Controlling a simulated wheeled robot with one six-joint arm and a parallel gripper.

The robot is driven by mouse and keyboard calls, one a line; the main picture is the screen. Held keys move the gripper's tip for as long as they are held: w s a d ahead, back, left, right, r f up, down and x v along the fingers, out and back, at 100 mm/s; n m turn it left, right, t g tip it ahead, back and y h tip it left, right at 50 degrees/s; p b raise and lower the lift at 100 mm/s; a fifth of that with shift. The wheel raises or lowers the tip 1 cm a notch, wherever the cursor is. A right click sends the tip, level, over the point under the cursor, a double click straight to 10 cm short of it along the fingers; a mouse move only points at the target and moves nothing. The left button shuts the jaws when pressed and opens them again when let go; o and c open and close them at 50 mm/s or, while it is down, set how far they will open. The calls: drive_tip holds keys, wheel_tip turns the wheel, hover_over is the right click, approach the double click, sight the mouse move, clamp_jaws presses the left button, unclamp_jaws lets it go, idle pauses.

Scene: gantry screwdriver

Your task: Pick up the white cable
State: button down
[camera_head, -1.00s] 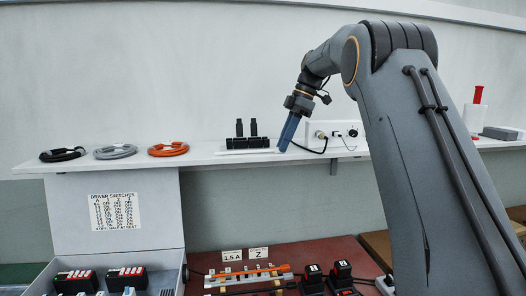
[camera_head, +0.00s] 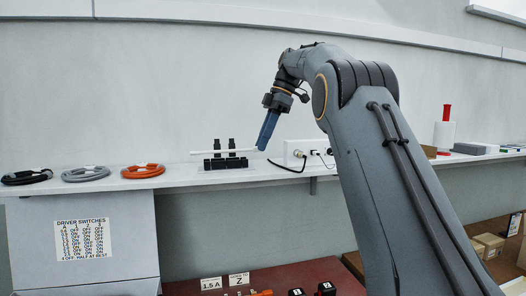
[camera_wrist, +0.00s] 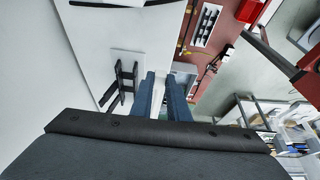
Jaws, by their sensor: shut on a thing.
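My gripper (camera_head: 263,148) points down in front of the wall shelf, its blue fingers shut on what looks like the white cable. In the head view the white cable (camera_head: 222,152) is a thin, straight, level strip reaching left from the fingertips, in front of or above a black two-post holder (camera_head: 226,163). In the wrist view a white piece (camera_wrist: 158,97) shows between the two blue fingers (camera_wrist: 163,95). The fingers hide the gripped end. I cannot tell whether the strip touches the holder.
Black (camera_head: 27,177), grey (camera_head: 86,174) and orange (camera_head: 143,171) coiled cables lie left on the shelf (camera_head: 185,178). A white box (camera_head: 305,150) with sockets and a black lead (camera_head: 287,168) stands just right of my gripper.

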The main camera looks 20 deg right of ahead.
drive_tip(key=shift+s+r, duration=0.1)
drive_tip(key=shift+r, duration=0.15)
drive_tip(key=s+b, duration=0.8)
drive_tip(key=s, duration=1.1)
drive_tip(key=shift+s, duration=0.2)
drive_tip(key=shift+f, duration=0.1)
